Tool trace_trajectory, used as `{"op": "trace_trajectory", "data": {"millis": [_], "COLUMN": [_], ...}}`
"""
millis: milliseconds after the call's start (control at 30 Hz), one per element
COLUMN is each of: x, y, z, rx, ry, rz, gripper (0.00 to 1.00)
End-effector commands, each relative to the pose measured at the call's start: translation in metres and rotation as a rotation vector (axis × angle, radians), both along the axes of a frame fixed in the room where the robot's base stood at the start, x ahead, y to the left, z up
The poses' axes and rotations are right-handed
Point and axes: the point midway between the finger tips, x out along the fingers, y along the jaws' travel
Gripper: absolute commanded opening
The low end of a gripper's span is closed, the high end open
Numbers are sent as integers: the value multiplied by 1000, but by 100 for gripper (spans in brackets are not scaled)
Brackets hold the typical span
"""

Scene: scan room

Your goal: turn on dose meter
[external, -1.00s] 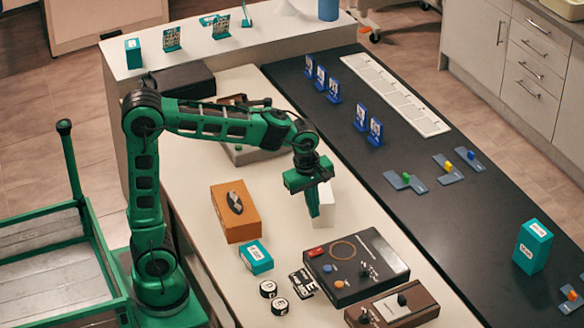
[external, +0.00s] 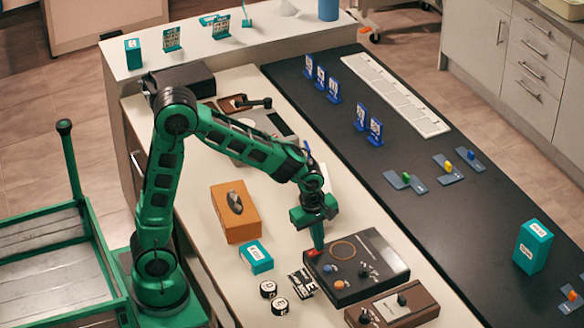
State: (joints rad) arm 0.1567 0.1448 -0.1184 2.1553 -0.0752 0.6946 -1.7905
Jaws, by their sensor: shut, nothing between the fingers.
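A black console (external: 372,290) lies on the pale bench, with a red switch (external: 313,254), a ring mark, and blue, orange and dark knobs on top. No readable label shows which device is the dose meter. My gripper (external: 318,245) points down, fingers closed together and empty, its tips at the red switch on the console's back left corner. I cannot tell whether they touch it. The tips partly cover the switch, and its position cannot be read.
An orange box with a dark knob (external: 236,212), a teal box (external: 256,257), round black-and-white dials (external: 269,289) and a brown box with a knob (external: 405,305) stand close by. A white block (external: 329,189) is partly hidden behind my arm. The dark strip (external: 440,215) has clear stretches.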

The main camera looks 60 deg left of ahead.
Motion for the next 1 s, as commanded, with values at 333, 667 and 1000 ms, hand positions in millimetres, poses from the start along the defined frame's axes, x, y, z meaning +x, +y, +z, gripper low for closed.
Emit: {"op": "trace_trajectory", "data": {"millis": [333, 667, 1000], "x": [1, 2, -5], "y": [0, 0, 0], "z": [-3, -6, -6], "rx": [0, 1, 1], "ry": [-1, 34, 37], "rz": [0, 1, 1], "gripper": [0, 0, 0]}}
